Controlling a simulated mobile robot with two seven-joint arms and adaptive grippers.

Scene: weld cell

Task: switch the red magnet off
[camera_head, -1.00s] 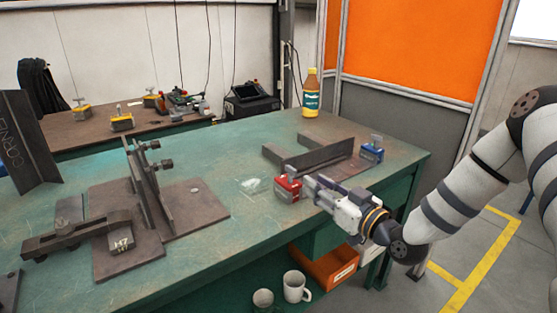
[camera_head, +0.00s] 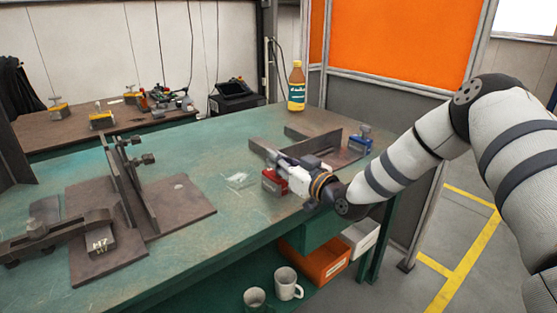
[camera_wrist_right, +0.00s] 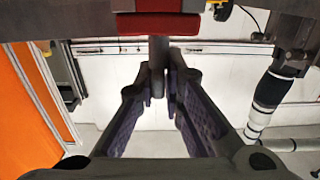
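The red magnet (camera_head: 273,184) sits on the green table beside the near end of the dark steel angle piece (camera_head: 318,157). It also shows at the top of the right wrist view (camera_wrist_right: 160,26). My right gripper (camera_head: 279,163) is at the magnet's top in the head view. In the wrist view its fingertips (camera_wrist_right: 158,82) are drawn close together on the dark upright knob (camera_wrist_right: 158,52) of the magnet. The gripper hides most of the knob in the head view. My left gripper is not in view.
A blue magnet (camera_head: 360,142) stands at the far end of the angle piece. A bottle (camera_head: 297,87) stands at the back edge. A steel fixture (camera_head: 125,195) fills the table's left. Mugs (camera_head: 287,284) and an orange bin (camera_head: 318,263) are below. The table middle is mostly clear.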

